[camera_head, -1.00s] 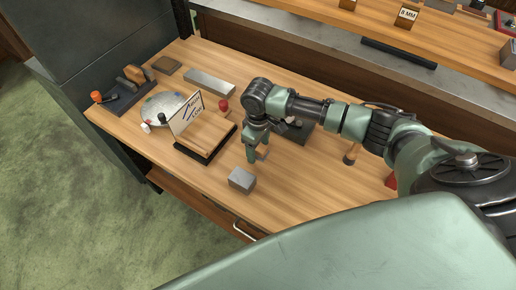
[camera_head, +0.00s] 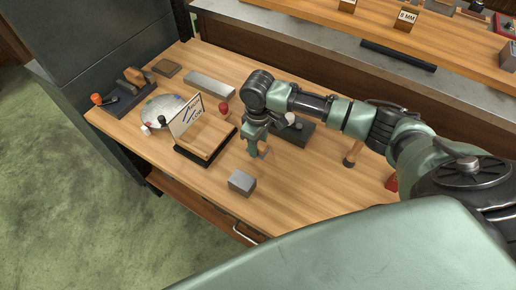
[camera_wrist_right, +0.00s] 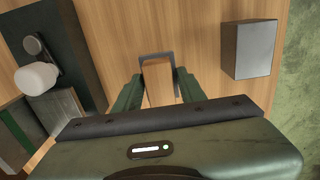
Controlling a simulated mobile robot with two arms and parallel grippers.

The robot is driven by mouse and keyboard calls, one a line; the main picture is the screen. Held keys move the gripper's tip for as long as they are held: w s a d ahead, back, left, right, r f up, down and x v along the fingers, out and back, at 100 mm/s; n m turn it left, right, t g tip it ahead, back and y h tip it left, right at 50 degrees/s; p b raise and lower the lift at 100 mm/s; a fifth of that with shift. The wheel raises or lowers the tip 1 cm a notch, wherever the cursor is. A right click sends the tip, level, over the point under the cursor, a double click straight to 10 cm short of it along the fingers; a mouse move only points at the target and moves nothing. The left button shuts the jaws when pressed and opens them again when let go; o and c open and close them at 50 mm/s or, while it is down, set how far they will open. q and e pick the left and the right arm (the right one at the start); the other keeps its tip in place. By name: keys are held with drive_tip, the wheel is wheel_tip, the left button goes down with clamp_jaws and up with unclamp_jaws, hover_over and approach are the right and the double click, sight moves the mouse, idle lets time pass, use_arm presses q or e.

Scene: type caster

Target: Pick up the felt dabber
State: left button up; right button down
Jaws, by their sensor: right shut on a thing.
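The felt dabber (camera_wrist_right: 157,83) appears to be the small wooden block with a dark grey edge between my right fingers in the right wrist view. My right gripper (camera_wrist_right: 160,88) is shut on its wooden part. In the head view the right gripper (camera_head: 252,151) points down over the bench, and the dabber (camera_head: 263,153) shows only as a small piece beside the fingers. I cannot tell how far it is above the bench top. My left gripper is not in view.
A grey metal block (camera_head: 242,182) lies close in front of the right gripper; a wooden stand with a sign card (camera_head: 188,116) is to the left. A dark tray (camera_head: 296,131) with a white knob is behind. The bench front right (camera_head: 300,195) is clear.

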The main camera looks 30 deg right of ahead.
wheel_tip(320, 180, up, 17)
drive_tip(key=shift+b, duration=0.45)
drive_tip(key=c, duration=1.7)
unclamp_jaws()
drive_tip(key=shift+c, duration=1.6)
